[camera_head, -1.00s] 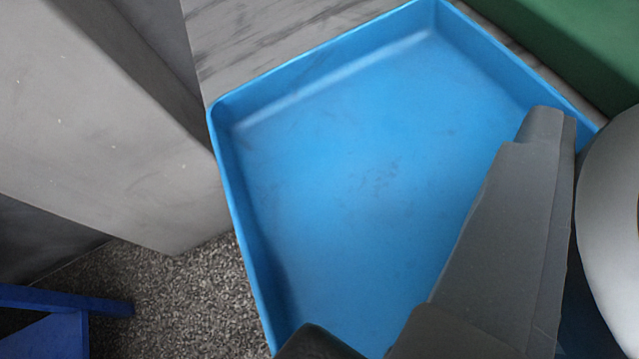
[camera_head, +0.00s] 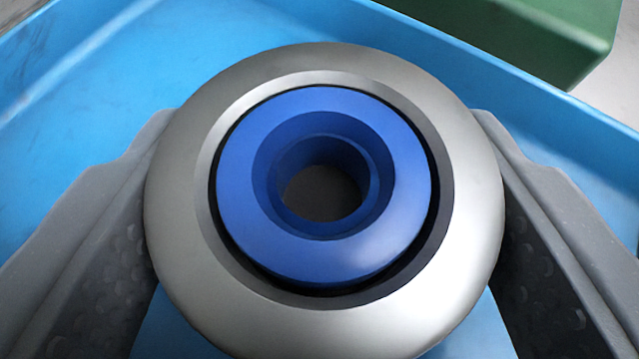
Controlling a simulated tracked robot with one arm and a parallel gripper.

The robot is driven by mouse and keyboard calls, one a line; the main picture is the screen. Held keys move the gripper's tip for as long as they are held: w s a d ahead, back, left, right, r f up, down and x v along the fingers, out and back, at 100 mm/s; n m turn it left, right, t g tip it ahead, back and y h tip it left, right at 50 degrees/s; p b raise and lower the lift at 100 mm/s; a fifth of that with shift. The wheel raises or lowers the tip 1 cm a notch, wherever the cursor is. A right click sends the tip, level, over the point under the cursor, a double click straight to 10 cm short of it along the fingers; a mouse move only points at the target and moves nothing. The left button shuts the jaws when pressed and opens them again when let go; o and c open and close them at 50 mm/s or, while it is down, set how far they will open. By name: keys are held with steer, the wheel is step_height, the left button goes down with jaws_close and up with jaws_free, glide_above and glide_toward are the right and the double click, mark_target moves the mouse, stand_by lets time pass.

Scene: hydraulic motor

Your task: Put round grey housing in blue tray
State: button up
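The round grey housing (camera_head: 182,225) fills the middle of the view. It has a smooth silver-grey rim, a blue ring (camera_head: 325,262) set inside it and a dark hole at the centre. My gripper (camera_head: 322,118) has one dark grey finger on the left side of the housing and one on the right, both against its rim. The blue tray (camera_head: 75,165) lies behind and beneath the housing. Its floor shows on the left and below, and its walls run along the top. The housing's underside is hidden, so I cannot tell whether it touches the tray floor.
A green block (camera_head: 520,35) stands just outside the tray wall at the top right. A pale grey surface shows at the top left and top right. Bare tray floor is visible left of the housing.

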steer(key=o, duration=1.2)
steer(key=shift+s+r, duration=0.25)
steer(key=p+v, duration=0.2)
steer(key=v, duration=0.8)
steer(key=shift+p, duration=0.35)
steer(key=shift+s+r, duration=0.2)
steer(key=shift+s, duration=0.5)
